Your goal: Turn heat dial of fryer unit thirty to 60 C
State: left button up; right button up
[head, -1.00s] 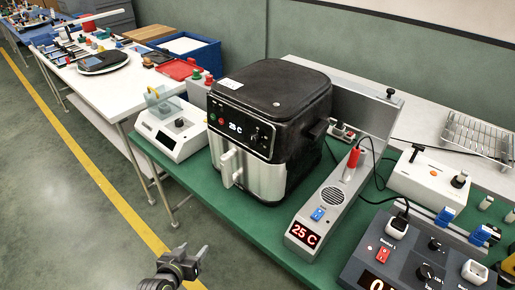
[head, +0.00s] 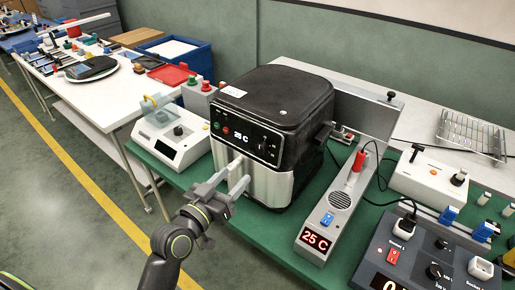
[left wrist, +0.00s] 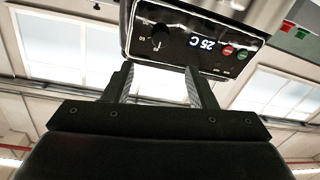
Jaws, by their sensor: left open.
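The fryer (head: 270,100) is a black and silver unit on the green bench in the head view. In the left wrist view the panel appears upside down, with the dial (left wrist: 160,37) beside the display (left wrist: 201,43). My left gripper (head: 240,177) is open and empty in front of the fryer's lower front, by its handle, below the dial. Its fingers partly cover the handle. My right gripper is out of view.
A grey device (head: 330,210) with a red-handled tool and a 25 C display stands right of the fryer. A white box with a dial (head: 172,145) stands to the left. A dark control unit (head: 425,258) is at front right. The floor at left is clear.

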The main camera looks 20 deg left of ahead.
aim_at(260, 150)
pick_arm(q)
jog(key=p+x, duration=0.2)
jog(key=x, duration=0.8)
jog(key=shift+w+p, duration=0.15)
jog(key=shift+p, duration=0.15)
jog(key=shift+w+d, duration=0.2)
jog(key=shift+w, duration=0.5)
jog(key=c, duration=1)
jog(key=shift+o, duration=0.2)
jog(key=shift+f+b, duration=0.2)
jog(key=shift+b, duration=0.25)
jog(key=m+h+b, duration=0.1)
jog(key=m+b, duration=0.4)
jog(key=b, duration=0.1)
jog(key=m+h+b, duration=0.1)
jog(key=m+b, duration=0.5)
jog(key=b, duration=0.1)
jog(key=shift+f+g, duration=0.1)
jog(key=shift+g, duration=0.2)
jog(key=shift+m+h+b, duration=0.4)
jog(key=shift+m+b, duration=0.8)
jog(key=shift+b, duration=0.05)
jog(key=shift+r, duration=0.2)
